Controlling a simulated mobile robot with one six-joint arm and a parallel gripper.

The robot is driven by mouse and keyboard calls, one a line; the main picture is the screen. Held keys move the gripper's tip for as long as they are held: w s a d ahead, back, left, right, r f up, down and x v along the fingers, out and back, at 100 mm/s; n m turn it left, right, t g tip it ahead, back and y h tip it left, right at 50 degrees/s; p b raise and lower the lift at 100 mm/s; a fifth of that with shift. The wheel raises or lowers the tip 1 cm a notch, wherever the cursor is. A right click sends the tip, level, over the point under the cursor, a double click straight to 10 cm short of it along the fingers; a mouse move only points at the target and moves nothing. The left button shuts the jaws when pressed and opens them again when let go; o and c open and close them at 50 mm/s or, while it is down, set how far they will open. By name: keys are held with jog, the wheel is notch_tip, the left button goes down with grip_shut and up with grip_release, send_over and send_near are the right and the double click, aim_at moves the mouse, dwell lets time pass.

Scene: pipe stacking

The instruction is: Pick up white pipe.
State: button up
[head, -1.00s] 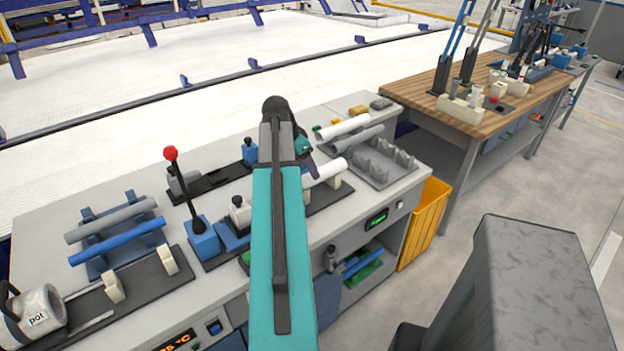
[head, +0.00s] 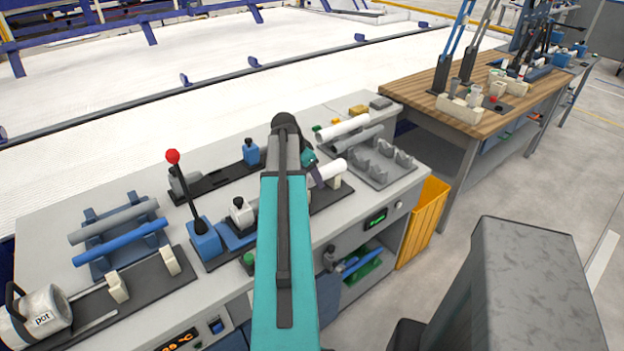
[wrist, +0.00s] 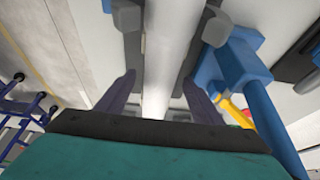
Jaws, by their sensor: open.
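A white pipe (head: 329,170) lies on supports on the bench in the head view, partly hidden behind my arm and gripper. A white pipe (wrist: 170,50) also runs lengthwise down the wrist view. My gripper (wrist: 160,82) is open there, with one purple finger on each side of this pipe. Small gaps seem to show between fingers and pipe; I cannot tell whether they touch. In the head view my gripper (head: 311,172) is at the near pipe, mostly hidden by my arm. Another white pipe (head: 343,128) lies farther back, beside a grey pipe (head: 358,139) on the grey rack.
A red-knobbed lever (head: 173,157) stands left of my arm. A rack with a grey pipe (head: 112,221) and a blue pipe (head: 120,244) is at the left, behind a pot (head: 36,316). A yellow bin (head: 425,222) and a wooden table (head: 425,88) are to the right.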

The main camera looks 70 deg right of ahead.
dwell(0.4)
jog(key=c, duration=1.2)
jog(key=shift+r, duration=0.25)
jog(key=shift+r+b, duration=1.15)
jog(key=shift+r, duration=3.65)
